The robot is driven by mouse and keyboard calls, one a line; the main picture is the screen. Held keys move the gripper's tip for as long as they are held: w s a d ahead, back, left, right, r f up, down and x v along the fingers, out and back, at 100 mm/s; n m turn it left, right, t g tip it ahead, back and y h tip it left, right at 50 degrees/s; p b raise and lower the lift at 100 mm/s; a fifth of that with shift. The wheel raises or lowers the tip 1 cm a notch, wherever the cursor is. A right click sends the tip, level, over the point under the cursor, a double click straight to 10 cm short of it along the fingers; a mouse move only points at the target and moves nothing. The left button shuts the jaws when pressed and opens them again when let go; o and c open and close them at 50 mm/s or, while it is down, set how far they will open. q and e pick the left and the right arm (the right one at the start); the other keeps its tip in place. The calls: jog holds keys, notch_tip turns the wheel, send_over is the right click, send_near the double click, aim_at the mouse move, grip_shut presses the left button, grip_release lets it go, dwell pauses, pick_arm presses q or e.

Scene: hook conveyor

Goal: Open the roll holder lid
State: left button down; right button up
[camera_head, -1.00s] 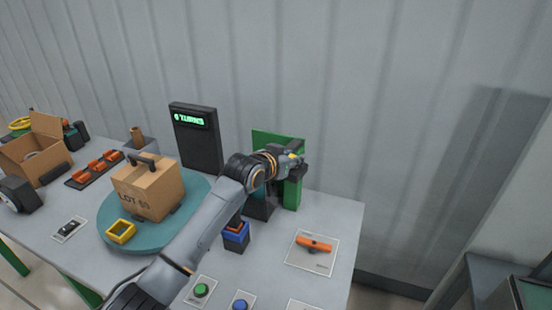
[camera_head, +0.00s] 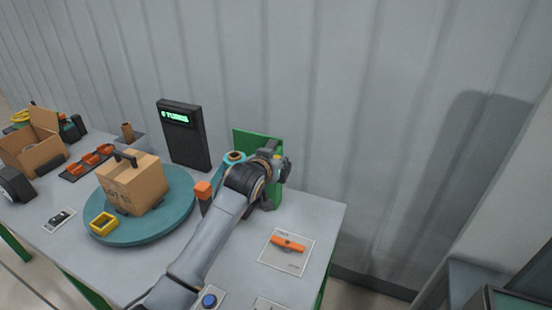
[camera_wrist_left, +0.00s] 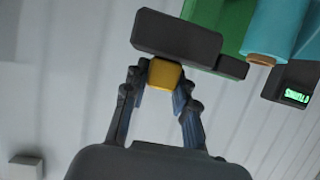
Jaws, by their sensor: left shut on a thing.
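In the wrist view, my left gripper (camera_wrist_left: 165,88) is shut on a yellow handle (camera_wrist_left: 165,74). The handle joins a dark grey block (camera_wrist_left: 177,40) that looks like the roll holder lid. The green back panel (camera_wrist_left: 236,22) and a teal roll with a brown core (camera_wrist_left: 275,38) are beside it. In the head view, my left gripper (camera_head: 279,163) is in front of the green panel (camera_head: 256,142), and the teal roll (camera_head: 236,157) shows just left of it. My arm hides much of the holder. My right gripper is out of view.
A carton (camera_head: 133,186) sits on a teal turntable (camera_head: 181,210) at left. A black display (camera_head: 184,138) stands behind. An orange-topped post (camera_head: 202,190) is close to my arm. An orange part (camera_head: 288,243) lies on a white card at right. The wall is behind.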

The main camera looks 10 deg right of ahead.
pick_arm(q)
jog(key=c, duration=1.1)
grip_release()
jog(key=shift+f, duration=0.1)
jog(key=shift+o, duration=0.3)
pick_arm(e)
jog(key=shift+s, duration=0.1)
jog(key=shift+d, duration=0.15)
pick_arm(q)
jog(key=v, duration=1.2)
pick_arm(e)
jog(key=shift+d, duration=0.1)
